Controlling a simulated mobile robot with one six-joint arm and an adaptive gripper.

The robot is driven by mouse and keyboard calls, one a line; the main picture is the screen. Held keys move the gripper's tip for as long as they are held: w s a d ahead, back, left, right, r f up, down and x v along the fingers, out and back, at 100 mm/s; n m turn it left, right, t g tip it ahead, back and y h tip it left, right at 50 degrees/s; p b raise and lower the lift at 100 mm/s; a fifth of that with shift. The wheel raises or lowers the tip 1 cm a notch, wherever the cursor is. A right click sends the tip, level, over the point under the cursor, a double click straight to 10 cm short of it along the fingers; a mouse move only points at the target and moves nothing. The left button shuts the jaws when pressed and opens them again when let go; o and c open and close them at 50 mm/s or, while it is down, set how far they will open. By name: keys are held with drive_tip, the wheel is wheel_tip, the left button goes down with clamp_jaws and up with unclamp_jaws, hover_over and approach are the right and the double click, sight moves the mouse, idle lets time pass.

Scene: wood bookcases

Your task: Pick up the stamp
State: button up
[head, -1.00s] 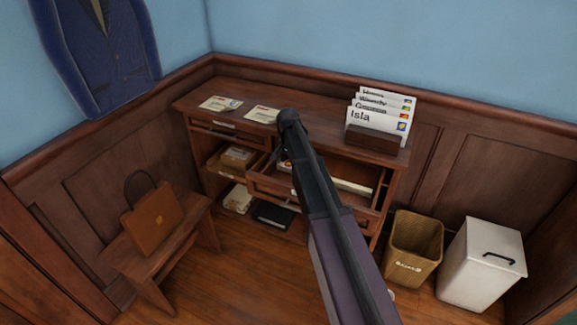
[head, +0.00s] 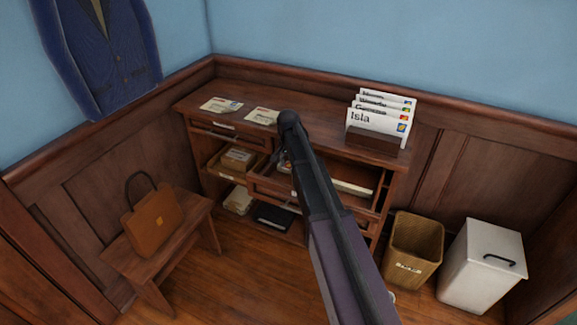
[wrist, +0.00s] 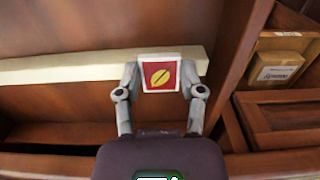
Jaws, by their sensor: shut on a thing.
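The stamp (wrist: 161,76) is a small white-edged square with a red face and a gold oval mark. In the wrist view it sits between the two fingertips of my gripper (wrist: 160,83), which is shut on it. In the head view my gripper (head: 281,156) is over the open drawer (head: 315,200) of the desk, partly hidden by my arm. The stamp cannot be made out in the head view.
A long cream bar (wrist: 50,68) lies in the drawer behind the stamp. A card holder (head: 375,139) and envelopes (head: 221,104) are on the desk top (head: 300,98). A parcel (head: 237,158) sits on a shelf at left. Bins (head: 414,250) stand at right.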

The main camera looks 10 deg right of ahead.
sight(288, 166)
drive_tip(key=shift+r, duration=0.15)
wheel_tip(288, 166, up, 10)
drive_tip(key=p, duration=1)
drive_tip(key=shift+w+r+p, duration=0.1)
drive_tip(key=shift+p, duration=0.2)
idle(0.7)
